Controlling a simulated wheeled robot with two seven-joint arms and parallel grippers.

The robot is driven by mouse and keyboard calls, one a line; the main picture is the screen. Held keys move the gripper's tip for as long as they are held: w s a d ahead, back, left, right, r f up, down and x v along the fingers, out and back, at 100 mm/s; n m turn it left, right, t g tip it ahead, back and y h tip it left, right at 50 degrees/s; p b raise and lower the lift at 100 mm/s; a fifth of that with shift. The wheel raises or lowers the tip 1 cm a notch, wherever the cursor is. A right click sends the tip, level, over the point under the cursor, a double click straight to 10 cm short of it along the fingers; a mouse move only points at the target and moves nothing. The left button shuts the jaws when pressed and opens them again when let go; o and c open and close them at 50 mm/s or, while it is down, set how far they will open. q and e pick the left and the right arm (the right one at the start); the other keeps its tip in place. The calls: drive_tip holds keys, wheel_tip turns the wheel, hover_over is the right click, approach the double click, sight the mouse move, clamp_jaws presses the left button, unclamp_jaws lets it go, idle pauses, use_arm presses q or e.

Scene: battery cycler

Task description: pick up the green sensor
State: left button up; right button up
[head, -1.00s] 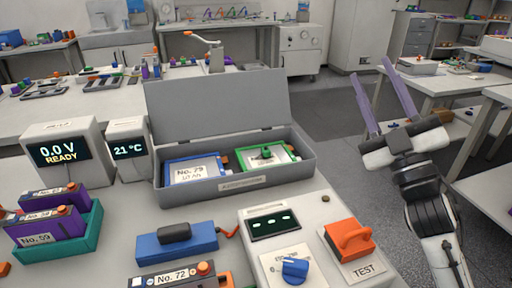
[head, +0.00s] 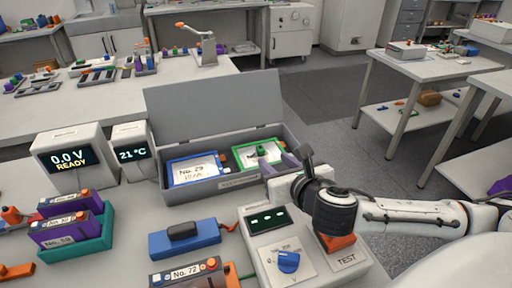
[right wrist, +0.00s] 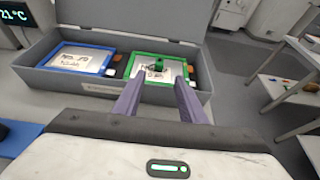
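The green sensor, a green-framed plate with a small green knob (head: 262,151), lies in the right half of the open grey box (head: 225,186). It also shows in the right wrist view (right wrist: 158,66). A blue-framed plate marked No. 79 (head: 195,170) lies in the left half. My right gripper (right wrist: 160,98) is open and empty, with its two purple fingers apart and pointing at the green-framed plate from the front. In the head view the right gripper (head: 292,163) is at the box's front right corner and partly hides it. My left gripper is not in view.
The box lid (head: 213,108) stands open behind. A control unit with a blue knob (head: 288,262) and an orange switch marked TEST (head: 338,242) are below my right arm. A blue block (head: 184,239) and a teal battery holder (head: 80,247) stand to the left.

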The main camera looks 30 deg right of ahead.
sight(262, 151)
drive_tip(key=x, duration=0.8)
drive_tip(key=shift+w+r, duration=0.1)
drive_tip(key=shift+w, duration=0.25)
clamp_jaws()
